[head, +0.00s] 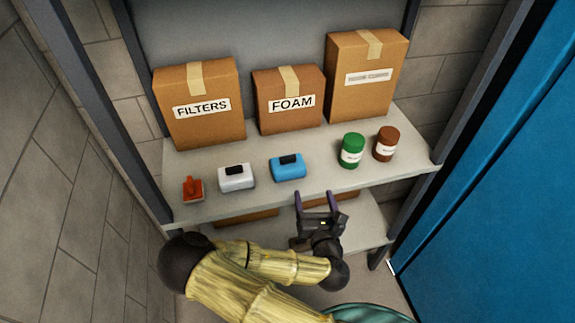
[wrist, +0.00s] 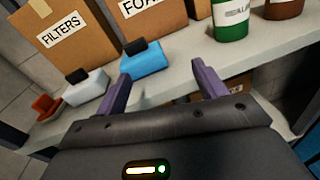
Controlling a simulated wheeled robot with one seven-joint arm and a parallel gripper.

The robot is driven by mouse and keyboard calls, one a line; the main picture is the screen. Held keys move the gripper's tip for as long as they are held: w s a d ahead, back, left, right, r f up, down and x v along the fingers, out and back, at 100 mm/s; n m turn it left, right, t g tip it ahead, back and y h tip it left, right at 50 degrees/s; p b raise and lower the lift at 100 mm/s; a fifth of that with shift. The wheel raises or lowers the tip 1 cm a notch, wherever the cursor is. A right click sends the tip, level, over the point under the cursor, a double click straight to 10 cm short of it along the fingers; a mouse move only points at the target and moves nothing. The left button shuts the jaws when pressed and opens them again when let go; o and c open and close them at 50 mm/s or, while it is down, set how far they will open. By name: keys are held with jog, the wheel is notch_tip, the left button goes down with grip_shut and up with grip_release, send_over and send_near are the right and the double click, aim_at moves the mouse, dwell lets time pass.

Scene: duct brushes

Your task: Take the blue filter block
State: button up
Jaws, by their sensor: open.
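The blue filter block (head: 288,169) has a black top piece and sits on the shelf (head: 225,205) near its front edge, between a white block and a green jar. It also shows in the wrist view (wrist: 143,65), just beyond the left finger. My gripper (head: 317,200) is open and empty. It is in front of the shelf edge, slightly right of the blue block and apart from it. In the wrist view the two purple fingers (wrist: 162,84) point towards the shelf, with bare shelf between their tips.
A white block (head: 236,179) and a small orange-red item (head: 193,190) stand left of the blue block. A green jar (head: 351,151) and a brown jar (head: 385,144) stand right. Boxes marked FILTERS (head: 200,128) and FOAM (head: 290,118), and a taller box (head: 366,95), stand behind.

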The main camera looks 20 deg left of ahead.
jog(key=a+n+y, duration=0.1)
jog(key=s+a+r+n+y, duration=0.1)
jog(key=n, duration=0.1)
jog(key=shift+s+a+g+y, duration=0.2)
jog(key=shift+s+g+y, duration=0.1)
jog(key=p, duration=0.2)
send_near(290, 160)
jog(key=x, duration=0.6)
jog(key=shift+w+a+r, duration=0.2)
jog(key=shift+w, duration=0.05)
jog(key=shift+w+a+f, duration=0.15)
jog(key=shift+w+a, duration=0.1)
jog(key=shift+w, duration=0.1)
